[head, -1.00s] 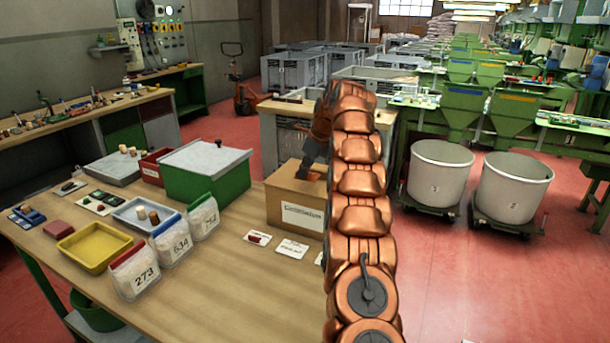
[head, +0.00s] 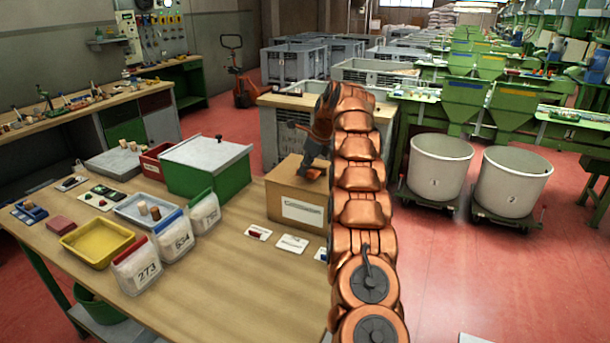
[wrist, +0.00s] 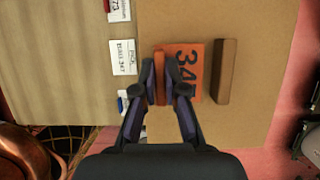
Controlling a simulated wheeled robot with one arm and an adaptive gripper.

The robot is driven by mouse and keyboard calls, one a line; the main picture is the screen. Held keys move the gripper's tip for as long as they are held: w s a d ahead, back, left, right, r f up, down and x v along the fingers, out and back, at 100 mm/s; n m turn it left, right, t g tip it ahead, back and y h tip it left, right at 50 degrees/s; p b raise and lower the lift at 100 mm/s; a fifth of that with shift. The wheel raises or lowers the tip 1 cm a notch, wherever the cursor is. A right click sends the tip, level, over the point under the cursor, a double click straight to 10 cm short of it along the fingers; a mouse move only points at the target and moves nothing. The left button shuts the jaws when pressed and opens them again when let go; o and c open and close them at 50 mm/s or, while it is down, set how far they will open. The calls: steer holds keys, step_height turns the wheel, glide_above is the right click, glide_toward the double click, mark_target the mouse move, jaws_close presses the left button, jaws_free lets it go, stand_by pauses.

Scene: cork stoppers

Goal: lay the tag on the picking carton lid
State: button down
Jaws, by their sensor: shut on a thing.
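The tag is an orange piece marked 34 (wrist: 189,66), with an upright orange strip between my fingers. My gripper (wrist: 162,90) is shut on this strip, one finger on each side. The picking carton is a brown cardboard box (head: 285,210) with a white label on its front. Its plain lid (wrist: 215,130) lies below the tag in the wrist view. In the head view the tag (head: 314,174) shows at the lid's top, under my gripper (head: 315,165). I cannot tell whether it touches the lid.
A brown bar (wrist: 226,71) lies on the lid just right of the tag. White cards (head: 292,244) lie on the bench before the carton. A green bin (head: 210,170) stands to its left, with numbered bags (head: 136,266) nearer.

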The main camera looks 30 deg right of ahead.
steer(key=shift+f, duration=1.2)
steer(key=c, duration=1.2)
jaws_free()
steer(key=shift+f, duration=0.1)
steer(key=shift+v, duration=2.4)
steer(key=shift+p+v, duration=1.95)
steer(key=shift+v, duration=1.75)
